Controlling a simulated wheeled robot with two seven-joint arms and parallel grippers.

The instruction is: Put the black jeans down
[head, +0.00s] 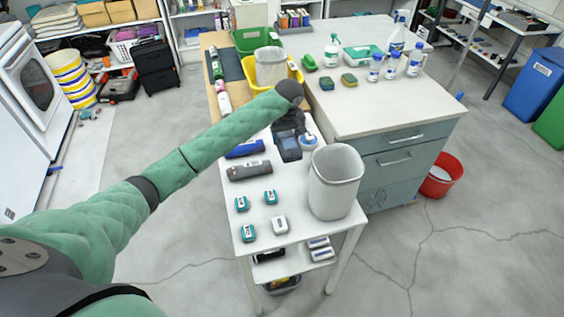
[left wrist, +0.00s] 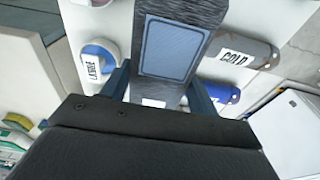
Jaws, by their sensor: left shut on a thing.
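The black jeans (head: 287,146) are a dark block with a blue-grey panel, low over the white table (head: 240,207). They also show in the left wrist view (left wrist: 172,48), between the two fingers. My left gripper (left wrist: 160,92) is shut on them. In the head view the gripper (head: 290,122) is over the table's far part, partly hidden by my own wrist. I cannot tell whether the jeans touch the tabletop. My right gripper is not in view.
A white bin (head: 336,182) stands just right of the jeans, with a blue-and-white container (head: 308,142) close by. A grey roll (head: 249,170) and a blue roll (head: 245,149) lie to the left. Small teal-and-white boxes stand nearer. A drawer cabinet (head: 400,110) adjoins at right.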

